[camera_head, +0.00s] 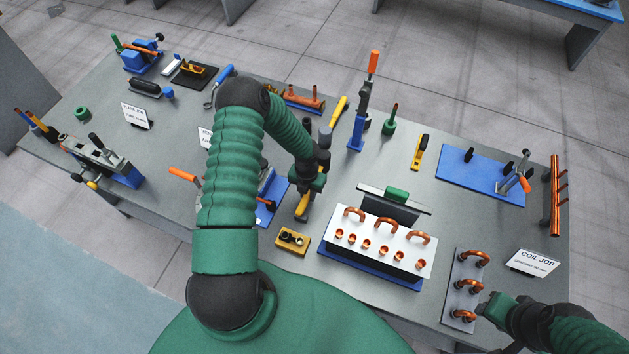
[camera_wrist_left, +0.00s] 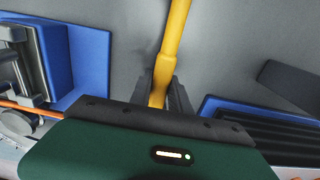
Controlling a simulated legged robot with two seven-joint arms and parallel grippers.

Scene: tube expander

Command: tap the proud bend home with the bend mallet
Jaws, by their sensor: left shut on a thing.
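My left gripper (camera_head: 305,192) is shut on a yellow handle (camera_wrist_left: 172,45), taken to be the bend mallet's. In the head view, part of the yellow handle (camera_head: 303,208) shows below the gripper; the mallet's head cannot be made out. A white-topped block (camera_head: 345,238) to its right carries three copper U-bends (camera_head: 388,228) along its back and a row of open copper tube ends in front. I cannot tell which bend stands proud. My right gripper (camera_head: 488,303) is beside a grey plate (camera_head: 462,303) with several copper bends; its jaws are unclear.
A dark rack with a green block (camera_head: 397,194) stands just behind the white-topped block. A small brass block (camera_head: 292,240) lies to its left. An upright orange-handled tool (camera_head: 360,115) rises behind. A COIL JOB sign (camera_head: 532,262) stands at right. Bare table lies around the yellow-black tool (camera_head: 418,152).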

